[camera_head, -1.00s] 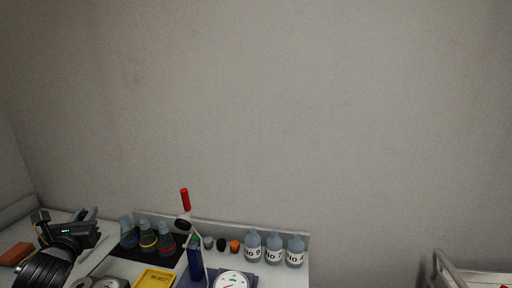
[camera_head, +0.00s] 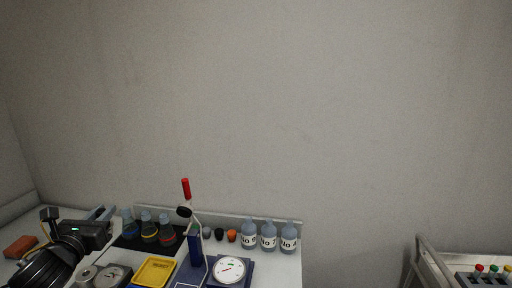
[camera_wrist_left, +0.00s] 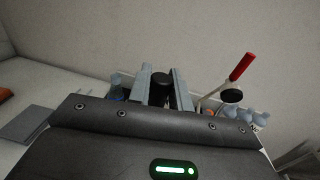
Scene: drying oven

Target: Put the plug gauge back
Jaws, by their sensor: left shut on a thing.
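My left gripper (camera_head: 98,217) is at the left of the bench in the head view. In the left wrist view its two grey fingers (camera_wrist_left: 160,88) are shut on a dark cylindrical piece with a round black end, which I take to be the plug gauge (camera_wrist_left: 160,80). Its lower part is hidden behind the gripper body. In the head view the piece cannot be made out. At the bottom right, a dark block (camera_head: 478,280) holds small pieces with red, green and yellow tops. My right gripper is not in view.
On the bench stand several flasks (camera_head: 148,230), a yellow tray (camera_head: 155,270), a press-like stand with a red handle (camera_head: 186,189), a white dial (camera_head: 230,269) and labelled bottles (camera_head: 269,237). A light-framed cart (camera_head: 432,265) is at right, with a gap between it and the bench.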

